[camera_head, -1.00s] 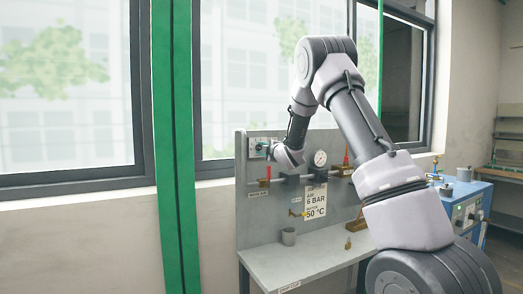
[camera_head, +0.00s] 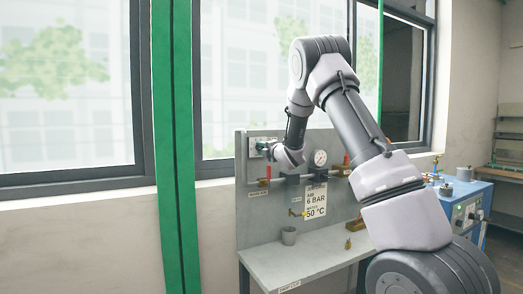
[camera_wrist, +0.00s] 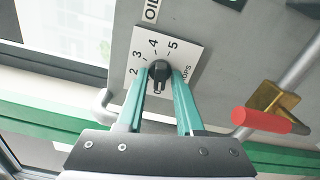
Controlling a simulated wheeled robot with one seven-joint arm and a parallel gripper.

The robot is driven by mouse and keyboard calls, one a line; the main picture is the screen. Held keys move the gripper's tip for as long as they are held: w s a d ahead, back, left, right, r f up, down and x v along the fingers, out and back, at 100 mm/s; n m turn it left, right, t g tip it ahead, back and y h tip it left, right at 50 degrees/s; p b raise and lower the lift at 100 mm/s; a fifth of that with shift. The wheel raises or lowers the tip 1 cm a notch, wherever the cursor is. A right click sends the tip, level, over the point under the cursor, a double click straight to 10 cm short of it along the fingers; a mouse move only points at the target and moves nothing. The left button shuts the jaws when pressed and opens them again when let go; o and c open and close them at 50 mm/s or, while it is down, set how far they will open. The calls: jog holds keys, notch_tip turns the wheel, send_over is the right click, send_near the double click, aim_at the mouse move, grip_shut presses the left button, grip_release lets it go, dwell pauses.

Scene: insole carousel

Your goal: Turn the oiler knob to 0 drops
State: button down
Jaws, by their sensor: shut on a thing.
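The oiler knob (camera_wrist: 159,70) is small and black, on a white dial plate (camera_wrist: 188,45) with the figures 2, 3, 4 and 5 readable. The low end of the scale is hidden or unclear, and I cannot tell where the knob points. My gripper (camera_wrist: 161,80) has its two teal fingers on either side of the knob, shut on it. In the head view my gripper (camera_head: 265,147) is at the upper left of the grey panel, where it hides the knob; the dial plate's edge (camera_head: 253,148) shows beside it.
A red-handled brass valve (camera_wrist: 265,121) is close to the right of the fingers. The grey panel (camera_head: 252,225) also carries a round gauge (camera_head: 320,158) and a sign (camera_head: 315,201). A green post (camera_head: 182,120) rises at left.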

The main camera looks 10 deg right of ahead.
jog(key=c, duration=0.8)
grip_release()
jog(key=shift+c, duration=0.2)
jog(key=shift+s, duration=0.1)
jog(key=v, duration=1)
jog(key=shift+s, duration=0.35)
jog(key=shift+d, duration=0.15)
jog(key=s+d+r+m+g+h, duration=0.2)
jog(key=s+d+r+m+h, duration=0.15)
jog(key=s+m, duration=0.45)
jog(key=s+d+r+m+g+h, duration=0.2)
jog(key=s+d+r+m, duration=0.25)
jog(key=s+m, duration=0.4)
jog(key=s+a+f+m+g+y, duration=0.1)
jog(key=s+m, duration=0.4)
jog(key=s, duration=0.7)
jog(key=s+a+f+m+g+y, duration=0.1)
jog(key=s+a+m+g, duration=0.3)
jog(key=s, duration=0.9)
jog(key=shift+s+f+m+g, duration=0.35)
jog(key=shift+f+m+g, duration=0.35)
jog(key=shift+m, duration=0.55)
